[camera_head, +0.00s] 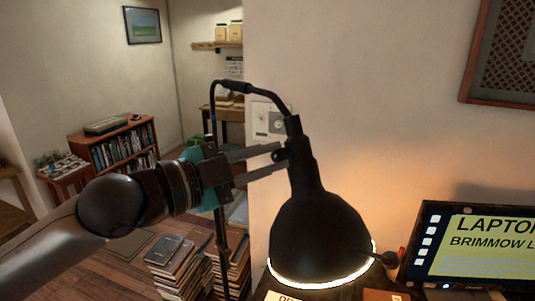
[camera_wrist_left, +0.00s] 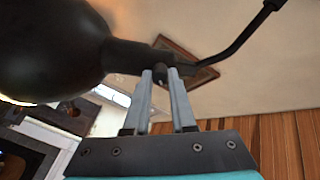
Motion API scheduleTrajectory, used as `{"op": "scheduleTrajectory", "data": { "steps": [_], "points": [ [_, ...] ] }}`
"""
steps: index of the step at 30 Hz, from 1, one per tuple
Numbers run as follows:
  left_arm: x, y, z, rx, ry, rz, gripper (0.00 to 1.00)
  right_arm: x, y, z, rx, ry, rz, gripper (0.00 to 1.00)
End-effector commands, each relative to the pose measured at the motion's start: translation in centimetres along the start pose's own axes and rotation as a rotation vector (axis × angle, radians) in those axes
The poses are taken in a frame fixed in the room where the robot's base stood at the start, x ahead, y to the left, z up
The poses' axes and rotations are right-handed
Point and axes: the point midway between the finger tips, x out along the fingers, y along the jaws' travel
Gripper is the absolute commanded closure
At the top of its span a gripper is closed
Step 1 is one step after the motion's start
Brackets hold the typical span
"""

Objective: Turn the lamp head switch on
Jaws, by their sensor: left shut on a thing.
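The black desk lamp's head (camera_head: 317,225) hangs shade-down at the right of centre in the head view. Its lower rim glows and the wall beside it is warmly lit. The lamp head also shows in the left wrist view (camera_wrist_left: 45,50). My left gripper (camera_head: 281,153) reaches the narrow neck above the shade from the left. In the left wrist view its fingertips (camera_wrist_left: 160,76) are shut on a small dark switch knob (camera_wrist_left: 161,77) on the neck. The fingers hide part of the knob. My right gripper is out of view.
A laptop (camera_head: 465,245) stands right of the lamp. The thin lamp arm (camera_head: 265,91) curves above my gripper. Book stacks (camera_head: 178,265) stand on the floor below. A bookcase (camera_head: 120,145) and a wall shelf (camera_head: 217,45) are farther back.

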Motion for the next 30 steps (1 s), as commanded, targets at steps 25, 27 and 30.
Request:
{"op": "scheduleTrajectory", "data": {
  "steps": [25,27,30],
  "points": [
    [0.0,-0.3,-0.4,0.491,-0.004,-0.012,1.00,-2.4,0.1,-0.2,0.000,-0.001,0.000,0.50],
    [0.0,-0.3,-0.4,0.498,-0.004,-0.012,1.00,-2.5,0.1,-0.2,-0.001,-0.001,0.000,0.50],
    [0.0,-0.3,-0.4,0.503,-0.004,-0.013,1.00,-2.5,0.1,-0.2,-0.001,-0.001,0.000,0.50]
  ]
}}
